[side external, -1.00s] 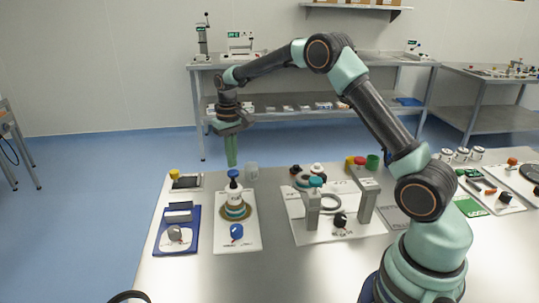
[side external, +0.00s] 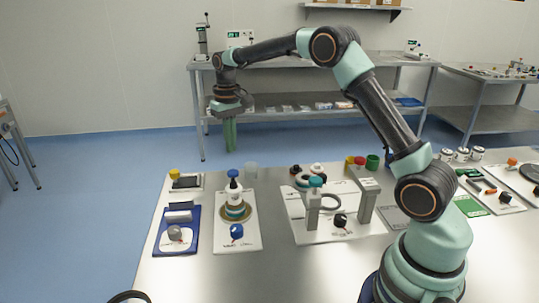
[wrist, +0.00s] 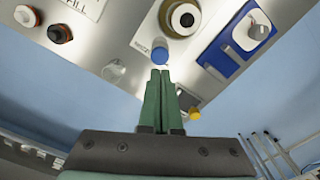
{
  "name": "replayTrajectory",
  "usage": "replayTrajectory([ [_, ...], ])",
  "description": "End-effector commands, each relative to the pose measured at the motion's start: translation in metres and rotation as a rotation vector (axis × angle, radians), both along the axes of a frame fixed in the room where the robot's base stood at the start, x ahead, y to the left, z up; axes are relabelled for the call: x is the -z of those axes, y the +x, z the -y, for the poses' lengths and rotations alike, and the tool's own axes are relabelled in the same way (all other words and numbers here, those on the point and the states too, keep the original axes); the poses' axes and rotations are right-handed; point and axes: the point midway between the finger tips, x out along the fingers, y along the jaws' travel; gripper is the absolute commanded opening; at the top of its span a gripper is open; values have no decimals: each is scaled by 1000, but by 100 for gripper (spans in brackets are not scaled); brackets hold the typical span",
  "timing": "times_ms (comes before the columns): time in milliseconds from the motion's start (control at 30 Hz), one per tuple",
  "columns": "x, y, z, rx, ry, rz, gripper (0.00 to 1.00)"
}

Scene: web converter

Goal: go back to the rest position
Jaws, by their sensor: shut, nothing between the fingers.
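My gripper (side external: 230,134) is in the air at the far edge of the table, with its green fingers pointing down and together. Nothing shows between the fingers. In the wrist view the gripper (wrist: 160,72) has its fingertips close to a blue-capped post in the picture.
A blue board (side external: 167,244) with a grey knob lies left of the white plate. A clear cup (side external: 251,170) stands behind it. A white board with two grey posts (side external: 313,212) is in the middle. The table's front left (side external: 200,280) is clear.

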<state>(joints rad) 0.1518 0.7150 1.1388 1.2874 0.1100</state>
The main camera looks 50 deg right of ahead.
Motion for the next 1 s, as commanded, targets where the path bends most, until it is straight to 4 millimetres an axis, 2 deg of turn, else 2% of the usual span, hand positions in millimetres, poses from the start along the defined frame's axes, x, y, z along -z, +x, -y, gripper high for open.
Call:
replayTrajectory([
  [167,-11,0,0,0,0,1,0],
  [500,-13,-1,0,-1,0,1,0],
  [633,-25,-7,-5,-11,-4,22,0],
  [767,-51,-24,-14,-35,-10,69,0],
  [1000,-93,-72,-36,-93,-26,176,0],
])
